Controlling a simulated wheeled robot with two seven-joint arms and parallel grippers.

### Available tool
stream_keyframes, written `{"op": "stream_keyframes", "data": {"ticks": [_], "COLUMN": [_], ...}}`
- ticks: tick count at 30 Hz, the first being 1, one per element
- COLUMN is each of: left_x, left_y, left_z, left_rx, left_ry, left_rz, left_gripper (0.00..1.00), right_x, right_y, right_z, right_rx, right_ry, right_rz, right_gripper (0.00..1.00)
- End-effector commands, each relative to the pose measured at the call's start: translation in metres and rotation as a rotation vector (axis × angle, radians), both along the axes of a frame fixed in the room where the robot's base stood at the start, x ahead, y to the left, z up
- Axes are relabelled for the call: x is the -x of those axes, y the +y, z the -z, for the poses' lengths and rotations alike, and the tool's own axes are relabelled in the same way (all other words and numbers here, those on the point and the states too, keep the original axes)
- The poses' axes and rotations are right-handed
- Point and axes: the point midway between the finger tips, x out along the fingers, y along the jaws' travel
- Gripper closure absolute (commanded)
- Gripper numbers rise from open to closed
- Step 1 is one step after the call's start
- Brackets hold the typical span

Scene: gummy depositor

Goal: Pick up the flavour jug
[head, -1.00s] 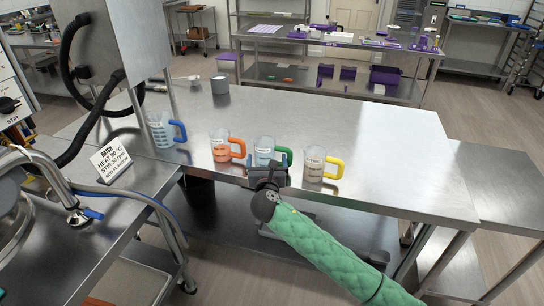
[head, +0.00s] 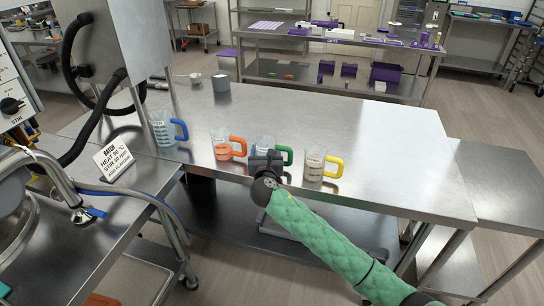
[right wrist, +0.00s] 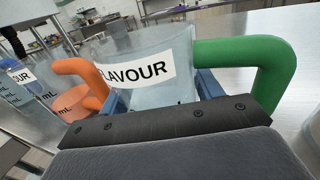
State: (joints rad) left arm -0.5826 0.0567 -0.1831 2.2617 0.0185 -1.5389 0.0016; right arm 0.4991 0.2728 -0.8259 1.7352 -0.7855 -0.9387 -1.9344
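The flavour jug (head: 263,147) is a clear jug with a green handle, standing upright near the table's front edge, between the orange-handled and yellow-handled jugs. In the right wrist view the jug (right wrist: 150,70) shows its FLAVOUR label and stands directly ahead, handle to the right. My right gripper (head: 265,162) is at the jug's near side and hides its lower part. Its blue fingers (right wrist: 160,95) are spread at either side of the jug's body, the right one between body and handle. I see no clear grip. My left gripper is not in view.
The orange-handled jug (head: 222,149) is close on the left, the yellow-handled jug (head: 314,164) on the right. A blue-handled jug (head: 163,129) stands farther left, near a sign (head: 113,162). A grey container (head: 221,82) is behind. The table's right part (head: 400,150) is clear.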

Motion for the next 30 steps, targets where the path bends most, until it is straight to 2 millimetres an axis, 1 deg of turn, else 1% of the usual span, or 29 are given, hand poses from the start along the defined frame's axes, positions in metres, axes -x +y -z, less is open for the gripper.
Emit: {"op": "stream_keyframes", "data": {"ticks": [8,11,14,16,17,18,24,27,30], "left_x": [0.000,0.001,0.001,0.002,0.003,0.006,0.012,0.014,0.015], "left_y": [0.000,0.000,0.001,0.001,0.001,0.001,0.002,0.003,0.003], "left_z": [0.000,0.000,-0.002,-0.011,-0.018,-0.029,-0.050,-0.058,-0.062], "left_rx": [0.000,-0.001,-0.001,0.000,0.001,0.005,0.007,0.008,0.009], "left_ry": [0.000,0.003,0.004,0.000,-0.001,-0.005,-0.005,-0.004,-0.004], "left_rz": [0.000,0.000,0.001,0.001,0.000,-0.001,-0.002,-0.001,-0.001], "left_gripper": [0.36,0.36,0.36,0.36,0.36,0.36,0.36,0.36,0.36], "right_x": [0.000,0.000,0.000,0.000,0.000,0.000,0.000,0.000,0.000], "right_y": [0.000,0.000,0.000,0.000,0.000,0.000,0.000,0.000,0.000], "right_z": [-0.001,-0.008,-0.021,-0.033,-0.039,-0.046,-0.079,-0.091,-0.098], "right_rx": [0.000,-0.002,-0.001,-0.002,-0.002,-0.003,-0.001,0.000,-0.001], "right_ry": [-0.001,-0.002,-0.004,-0.004,-0.005,-0.004,-0.003,-0.003,-0.001], "right_rz": [0.000,0.000,0.000,0.000,0.000,-0.001,-0.001,0.000,0.000], "right_gripper": [0.62,0.62,0.62,0.62,0.62,0.62,0.62,0.62,0.62]}}
